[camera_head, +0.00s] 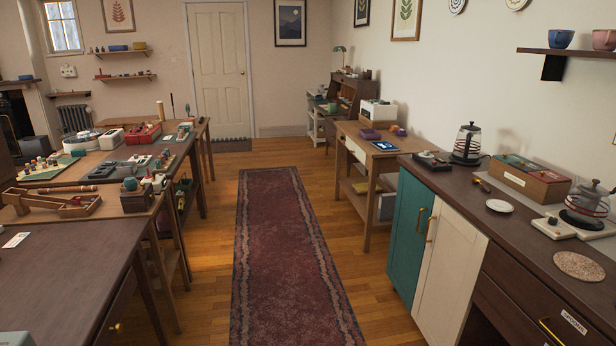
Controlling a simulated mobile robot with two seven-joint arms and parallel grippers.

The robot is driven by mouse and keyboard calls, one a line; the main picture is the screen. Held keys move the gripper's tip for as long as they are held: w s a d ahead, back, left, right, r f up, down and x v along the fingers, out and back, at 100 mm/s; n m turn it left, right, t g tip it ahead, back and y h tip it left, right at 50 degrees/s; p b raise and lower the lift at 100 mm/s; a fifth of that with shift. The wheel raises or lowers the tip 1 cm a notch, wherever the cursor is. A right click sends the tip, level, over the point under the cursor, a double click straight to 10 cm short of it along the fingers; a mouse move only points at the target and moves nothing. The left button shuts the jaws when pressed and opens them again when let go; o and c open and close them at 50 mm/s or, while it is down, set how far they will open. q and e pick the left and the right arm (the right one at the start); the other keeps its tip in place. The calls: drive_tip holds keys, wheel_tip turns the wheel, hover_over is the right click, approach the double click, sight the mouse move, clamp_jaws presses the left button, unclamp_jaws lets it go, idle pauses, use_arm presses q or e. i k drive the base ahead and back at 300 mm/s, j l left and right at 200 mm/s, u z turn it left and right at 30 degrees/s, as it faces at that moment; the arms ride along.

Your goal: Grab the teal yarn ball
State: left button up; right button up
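A small round teal thing (130,184) sits on the left side, at the end of the middle table, next to a brown box (136,199). It looks like a ball, but it is too small to tell whether it is yarn. Other small round things lie beside it. Neither of my grippers shows in this view.
Tables (70,268) with tools and boxes line the left. A dark red runner (285,250) covers the clear aisle to a white door (218,70). A counter (500,235) with a kettle (467,143) and a teal cabinet door (408,235) stands right.

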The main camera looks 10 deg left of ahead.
sight(130, 184)
drive_tip(key=i+u, duration=0.15)
drive_tip(key=u, duration=0.25)
drive_tip(key=i+l+u, duration=0.1)
drive_tip(key=u, duration=0.25)
drive_tip(key=i+l+u, duration=0.15)
drive_tip(key=u, duration=0.25)
drive_tip(key=i+l+u, duration=0.45)
drive_tip(key=i+u, duration=0.2)
